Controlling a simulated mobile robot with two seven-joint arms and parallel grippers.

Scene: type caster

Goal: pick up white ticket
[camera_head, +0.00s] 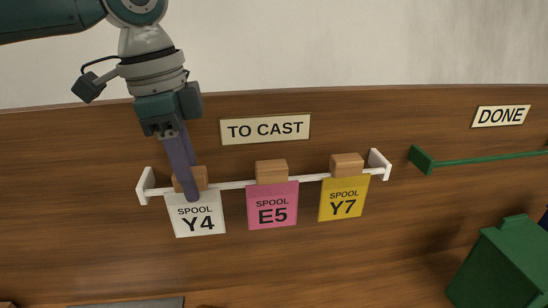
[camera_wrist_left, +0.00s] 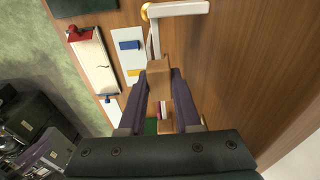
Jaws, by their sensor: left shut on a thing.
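The white ticket (camera_head: 196,216), marked SPOOL Y4, hangs from the left end of the white rail (camera_head: 237,185) under the TO CAST sign. A wooden block (camera_head: 186,180) sits at its top. My left gripper (camera_head: 193,196) comes down over it from above. In the left wrist view the left gripper (camera_wrist_left: 165,100) is shut on the wooden block (camera_wrist_left: 158,78), one finger on each side. The ticket still appears at the rail. My right gripper is not in view.
A pink ticket E5 (camera_head: 272,206) and a yellow ticket Y7 (camera_head: 343,198) hang farther right on the rail, each with a wooden block. A green rail (camera_head: 490,158) under the DONE sign (camera_head: 500,116) is bare where visible. A green box (camera_head: 497,265) stands lower right.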

